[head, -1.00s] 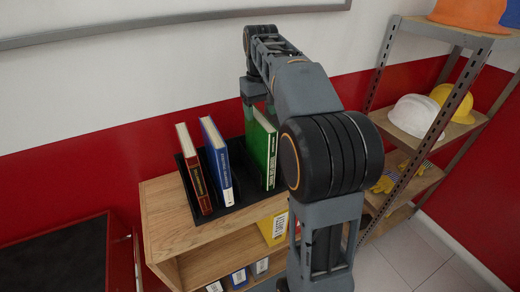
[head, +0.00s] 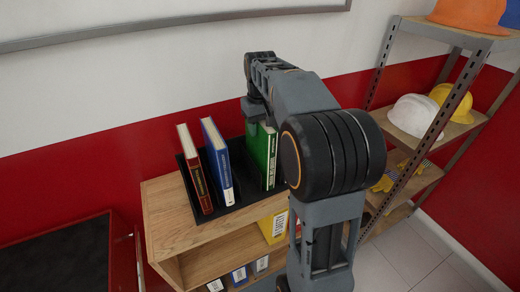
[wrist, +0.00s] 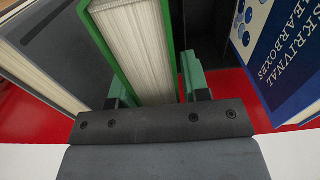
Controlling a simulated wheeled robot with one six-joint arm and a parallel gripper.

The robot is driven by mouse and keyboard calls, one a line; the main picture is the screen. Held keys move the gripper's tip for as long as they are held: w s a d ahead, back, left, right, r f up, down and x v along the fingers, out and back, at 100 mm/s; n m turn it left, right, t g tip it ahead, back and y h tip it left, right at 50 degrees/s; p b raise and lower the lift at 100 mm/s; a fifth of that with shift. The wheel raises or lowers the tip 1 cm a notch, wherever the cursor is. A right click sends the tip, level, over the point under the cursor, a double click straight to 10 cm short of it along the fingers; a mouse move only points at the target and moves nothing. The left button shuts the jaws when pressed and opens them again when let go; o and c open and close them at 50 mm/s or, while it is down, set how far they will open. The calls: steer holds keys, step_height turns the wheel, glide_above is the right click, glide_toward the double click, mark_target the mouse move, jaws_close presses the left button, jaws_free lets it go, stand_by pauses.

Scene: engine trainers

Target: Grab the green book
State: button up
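The green book (head: 264,152) stands upright in the black holder (head: 240,207) on the wooden shelf unit, at its right end. My gripper (head: 257,122) is over its top edge, pointing down. In the wrist view the green book (wrist: 138,45) with its white pages lies between the two green-padded fingers of my gripper (wrist: 156,85). The fingers straddle it and look slightly apart from its covers, so my gripper appears open.
A blue book (head: 217,160) and a red book (head: 195,170) stand left of the green book, with a gap between blue and green. A metal rack (head: 440,115) with helmets stands at the right. A wall is behind.

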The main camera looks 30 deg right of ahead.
jaws_close()
steer(key=shift+r, duration=0.2)
stand_by(0.6)
